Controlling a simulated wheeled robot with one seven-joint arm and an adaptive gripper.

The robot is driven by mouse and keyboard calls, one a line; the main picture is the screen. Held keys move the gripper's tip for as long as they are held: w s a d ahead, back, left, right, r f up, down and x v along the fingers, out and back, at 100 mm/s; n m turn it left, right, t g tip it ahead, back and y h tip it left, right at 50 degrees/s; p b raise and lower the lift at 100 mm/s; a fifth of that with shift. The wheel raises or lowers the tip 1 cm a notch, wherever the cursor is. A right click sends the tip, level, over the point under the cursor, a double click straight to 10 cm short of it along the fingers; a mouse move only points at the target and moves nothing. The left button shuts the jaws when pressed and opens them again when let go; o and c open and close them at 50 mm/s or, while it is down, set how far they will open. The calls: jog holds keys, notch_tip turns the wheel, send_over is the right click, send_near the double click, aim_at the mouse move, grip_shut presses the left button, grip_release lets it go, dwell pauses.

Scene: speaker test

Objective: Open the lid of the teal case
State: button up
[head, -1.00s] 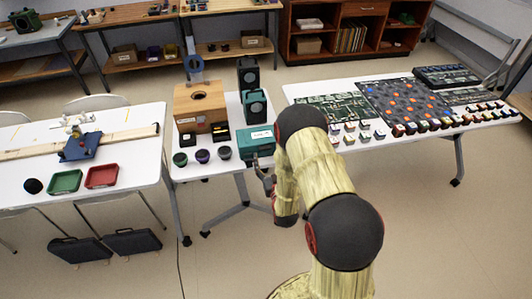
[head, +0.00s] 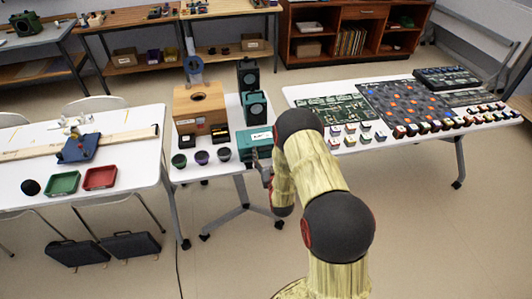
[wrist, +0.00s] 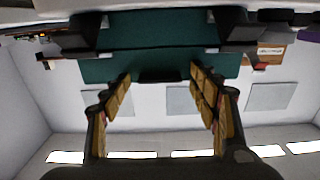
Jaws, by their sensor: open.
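The teal case (head: 250,139) stands on the near right part of the middle white table, with a pale label on its top. Its lid looks shut. In the wrist view, which is upside down, the teal front of the case (wrist: 180,66) spans the picture, with a dark handle or latch at its edge. My gripper (head: 263,168) is at the front of the case, partly hidden by my arm in the head view. In the wrist view my gripper (wrist: 160,92) has its fingers wide apart, with nothing between them. I cannot tell whether they touch the case.
A teal speaker (head: 255,109) and a black speaker (head: 247,75) stand behind the case. A wooden box (head: 201,104) and several small dark cups (head: 202,157) are to its left. The right table (head: 290,92) holds boards and small blocks.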

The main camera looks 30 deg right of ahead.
jog(key=shift+c, duration=0.4)
jog(key=c, duration=1.5)
grip_shut()
